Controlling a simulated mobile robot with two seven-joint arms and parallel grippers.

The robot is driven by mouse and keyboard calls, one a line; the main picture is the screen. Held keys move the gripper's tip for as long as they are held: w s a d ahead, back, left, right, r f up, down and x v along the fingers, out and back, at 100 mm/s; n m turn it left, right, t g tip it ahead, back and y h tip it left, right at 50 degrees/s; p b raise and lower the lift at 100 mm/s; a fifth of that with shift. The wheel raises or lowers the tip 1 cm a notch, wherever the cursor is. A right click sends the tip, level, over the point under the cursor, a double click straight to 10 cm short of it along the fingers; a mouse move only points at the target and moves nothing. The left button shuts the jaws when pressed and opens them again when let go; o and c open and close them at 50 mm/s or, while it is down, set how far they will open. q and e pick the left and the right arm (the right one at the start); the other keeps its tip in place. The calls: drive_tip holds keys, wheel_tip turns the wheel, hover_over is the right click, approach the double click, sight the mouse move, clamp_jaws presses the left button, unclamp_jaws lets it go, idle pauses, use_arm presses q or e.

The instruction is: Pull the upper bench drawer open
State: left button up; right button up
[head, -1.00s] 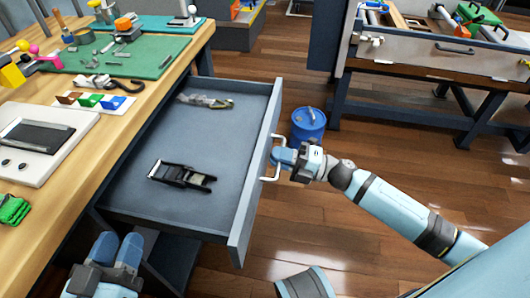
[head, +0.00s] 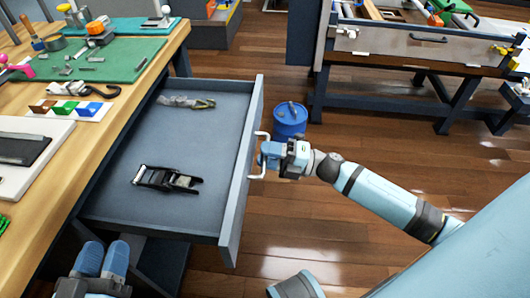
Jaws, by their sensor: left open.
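The upper bench drawer (head: 222,112) stands pulled well out from under the wooden bench, with its grey inside showing. Its pale bar handle (head: 263,136) is on the outer face of the drawer front. My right gripper (head: 267,155) is at the middle of this handle, its blue fingers around the bar and appearing shut on it. The fingers hide the middle of the bar. My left gripper (head: 102,257) is open and empty at the bottom left, beside the drawer's near side.
A black ratchet buckle (head: 167,180) and a small grey-green tool (head: 188,102) lie in the drawer. A blue bucket (head: 289,124) stands on the floor just beyond the drawer front. Another workbench (head: 400,58) is at the back right. Wooden floor is open between.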

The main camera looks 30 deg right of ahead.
use_arm(q)
wheel_tip(320, 180, up, 3)
drive_tip(key=shift+s+a+r+t+p, duration=0.1)
drive_tip(key=shift+t+p, duration=0.6)
drive_tip(key=shift+p, duration=0.45)
use_arm(e)
drive_tip(key=v, duration=1.3)
use_arm(q)
drive_tip(key=shift+r, duration=0.3)
